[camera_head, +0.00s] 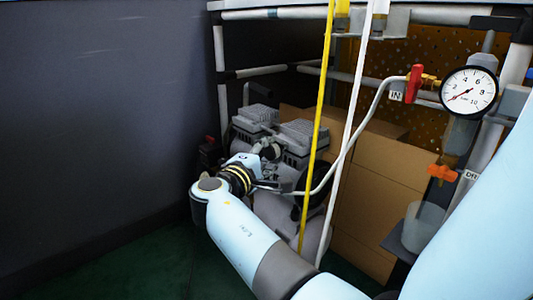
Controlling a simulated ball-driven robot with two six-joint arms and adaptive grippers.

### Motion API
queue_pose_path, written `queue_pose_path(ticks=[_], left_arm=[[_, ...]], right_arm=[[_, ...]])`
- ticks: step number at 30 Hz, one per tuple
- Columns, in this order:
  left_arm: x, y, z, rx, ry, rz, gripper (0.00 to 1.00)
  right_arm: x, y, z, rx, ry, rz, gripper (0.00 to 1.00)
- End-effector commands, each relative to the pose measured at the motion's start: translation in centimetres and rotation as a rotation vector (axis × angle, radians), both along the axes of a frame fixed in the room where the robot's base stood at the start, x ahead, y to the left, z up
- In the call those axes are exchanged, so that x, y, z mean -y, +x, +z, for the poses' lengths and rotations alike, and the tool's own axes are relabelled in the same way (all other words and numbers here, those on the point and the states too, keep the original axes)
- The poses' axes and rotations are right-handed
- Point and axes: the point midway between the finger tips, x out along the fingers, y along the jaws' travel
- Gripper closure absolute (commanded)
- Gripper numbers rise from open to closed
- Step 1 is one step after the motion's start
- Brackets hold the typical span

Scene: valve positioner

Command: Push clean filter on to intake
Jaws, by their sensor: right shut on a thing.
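The compressor (304,133) has grey finned heads above a rounded grey tank and stands low inside the frame. My right gripper (268,153) is at the front of the compressor, between its two heads. It is shut on a small dark round thing, which seems to be the clean filter; its outline blends with the gripper and the compressor. The intake cannot be told apart behind the gripper and wrist, so I cannot tell whether the filter touches it. My left gripper is out of view.
A yellow hose (316,130) and a white hose (349,140) hang in front of the compressor. A cardboard box (385,180) stands right of it. A pressure gauge (469,91), red valve handle (414,83) and orange drain valve (442,173) are at right. A dark wall (110,120) is left.

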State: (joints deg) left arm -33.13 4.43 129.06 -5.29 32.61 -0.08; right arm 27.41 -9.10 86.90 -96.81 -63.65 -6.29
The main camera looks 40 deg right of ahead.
Motion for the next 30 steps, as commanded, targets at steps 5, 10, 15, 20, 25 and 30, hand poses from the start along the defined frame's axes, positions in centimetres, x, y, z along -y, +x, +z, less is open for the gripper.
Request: queue_pose_path(ticks=[5,10,15,20,25,30], left_arm=[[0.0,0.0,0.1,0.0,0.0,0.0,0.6],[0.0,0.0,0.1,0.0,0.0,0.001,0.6],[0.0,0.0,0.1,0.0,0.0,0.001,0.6],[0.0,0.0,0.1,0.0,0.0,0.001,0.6],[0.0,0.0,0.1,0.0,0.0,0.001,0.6],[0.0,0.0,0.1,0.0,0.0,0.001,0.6]], right_arm=[[0.3,0.0,0.0,0.0,0.0,0.0,0.84],[0.4,0.1,0.0,0.0,0.0,0.0,0.56],[0.4,0.0,0.0,0.0,0.0,0.0,0.35],[0.4,0.0,0.0,0.0,0.0,0.0,0.35],[0.0,-0.2,0.0,-0.001,0.002,0.0,0.35],[-2.0,-1.2,0.0,-0.001,0.005,0.0,0.35]])
